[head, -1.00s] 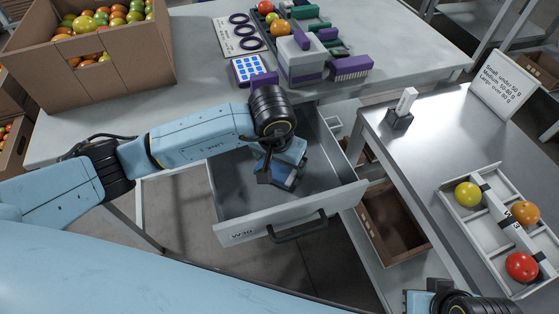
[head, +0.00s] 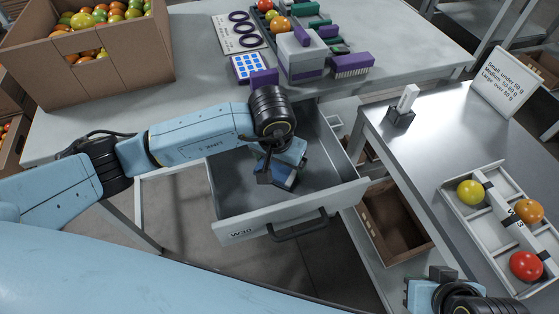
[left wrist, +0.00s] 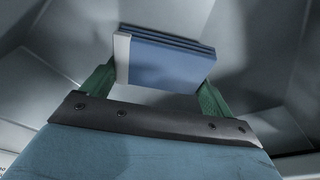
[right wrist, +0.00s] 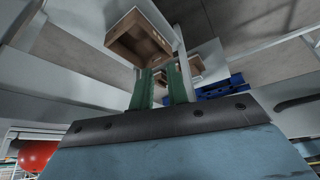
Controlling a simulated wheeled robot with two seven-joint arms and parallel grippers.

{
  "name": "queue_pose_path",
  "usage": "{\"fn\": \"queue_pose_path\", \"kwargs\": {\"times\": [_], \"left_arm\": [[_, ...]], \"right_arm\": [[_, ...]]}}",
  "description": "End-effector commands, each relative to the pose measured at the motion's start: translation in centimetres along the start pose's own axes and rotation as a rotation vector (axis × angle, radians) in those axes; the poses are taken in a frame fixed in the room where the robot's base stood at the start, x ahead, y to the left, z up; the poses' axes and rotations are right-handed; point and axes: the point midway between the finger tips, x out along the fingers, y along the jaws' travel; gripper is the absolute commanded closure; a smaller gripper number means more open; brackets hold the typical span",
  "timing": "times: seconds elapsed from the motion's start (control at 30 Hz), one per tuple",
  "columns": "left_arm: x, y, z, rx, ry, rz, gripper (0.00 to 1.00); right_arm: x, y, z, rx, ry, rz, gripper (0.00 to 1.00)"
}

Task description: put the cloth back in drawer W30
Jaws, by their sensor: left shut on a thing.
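Drawer W30 (head: 345,199) is pulled open below the grey table, with its label and dark handle on the front. My left gripper (head: 268,175) reaches down inside the drawer's walls, shut on the folded blue cloth (head: 286,177). In the left wrist view the cloth (left wrist: 165,62) has a pale band at its left end and sits between the green fingers, with the grey drawer interior around it. I cannot tell whether it touches the drawer floor. My right gripper (right wrist: 160,85) has its green fingers a small gap apart, with nothing between them, by the steel table.
A carton of tomatoes (head: 95,62) and a purple-and-grey caddy (head: 300,66) stand on the grey table (head: 205,88). The steel table (head: 440,150) at right holds a sign (head: 505,85) and a divided tray (head: 478,236) with tomatoes. A brown box (head: 385,225) sits below, right of the drawer.

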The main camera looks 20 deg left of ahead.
Motion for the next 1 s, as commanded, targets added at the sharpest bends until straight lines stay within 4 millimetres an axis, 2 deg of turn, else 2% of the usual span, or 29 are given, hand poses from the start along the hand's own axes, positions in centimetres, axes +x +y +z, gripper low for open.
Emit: {"fn": "queue_pose_path", "kwargs": {"times": [0.27,0.3,0.4,0.7,0.77,0.9,1.0], "left_arm": [[0.2,0.0,0.0,-0.001,0.0,0.0,0.42],[0.2,0.0,0.0,-0.001,0.0,0.0,0.11],[0.2,0.0,0.0,-0.001,0.0,0.0,0.0],[0.0,0.0,0.0,0.0,0.0,0.0,0.0],[-0.3,0.0,-0.1,0.0,0.0,0.0,0.0],[-1.3,0.0,-0.2,-0.002,-0.001,0.0,0.0],[-3.1,-0.1,-0.4,0.002,0.005,-0.001,0.0]], "right_arm": [[-0.1,-0.1,-0.5,-0.001,0.027,-0.003,0.84],[-0.1,-0.1,-0.5,-0.001,0.027,-0.003,0.84],[-0.1,-0.1,-0.5,-0.001,0.026,-0.003,0.84],[-0.1,0.0,-0.1,0.0,0.005,0.0,0.84],[0.0,0.1,0.4,0.0,-0.025,0.003,0.84],[0.2,0.7,2.8,0.004,-0.153,0.014,0.84],[1.7,1.1,3.4,0.0,-0.175,0.022,0.84]]}}
